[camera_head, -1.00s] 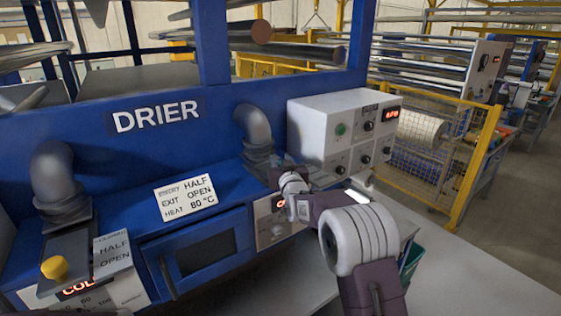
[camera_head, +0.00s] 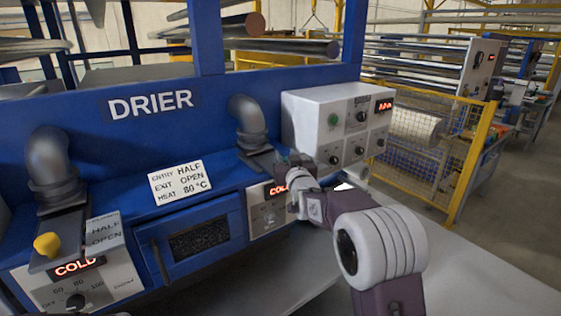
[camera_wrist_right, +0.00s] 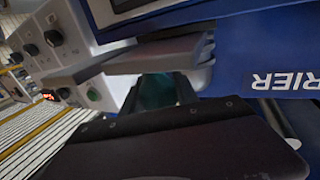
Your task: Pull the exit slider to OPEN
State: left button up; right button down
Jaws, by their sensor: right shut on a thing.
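The blue drier (camera_head: 150,103) has two grey ducts. The exit slider is at the right duct (camera_head: 248,122), mostly hidden by my right gripper (camera_head: 284,164), which is shut on its knob; its setting cannot be read. In the right wrist view the dark gripper body (camera_wrist_right: 180,145) fills the lower part and hides the knob. At the left duct (camera_head: 52,165), the other slider has a yellow knob (camera_head: 46,244) beside a plate marked HALF and OPEN (camera_head: 103,232). My left gripper is not in view.
A white card (camera_head: 180,182) reads entry HALF, exit OPEN, heat 80 °C. A display (camera_head: 77,268) on the left panel reads COLD. A white control box (camera_head: 335,125) stands close right of my right gripper. A yellow mesh fence (camera_head: 430,150) is farther right.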

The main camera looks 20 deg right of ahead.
jog(key=shift+s+d+f, duration=0.1)
jog(key=shift+s+d, duration=0.15)
jog(key=shift+s, duration=0.45)
jog(key=shift+w+f, duration=0.1)
jog(key=shift+a, duration=0.15)
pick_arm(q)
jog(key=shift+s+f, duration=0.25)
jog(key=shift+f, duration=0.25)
pick_arm(e)
jog(key=c, duration=1)
grip_release()
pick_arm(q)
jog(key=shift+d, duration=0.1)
pick_arm(e)
jog(key=shift+o, duration=0.3)
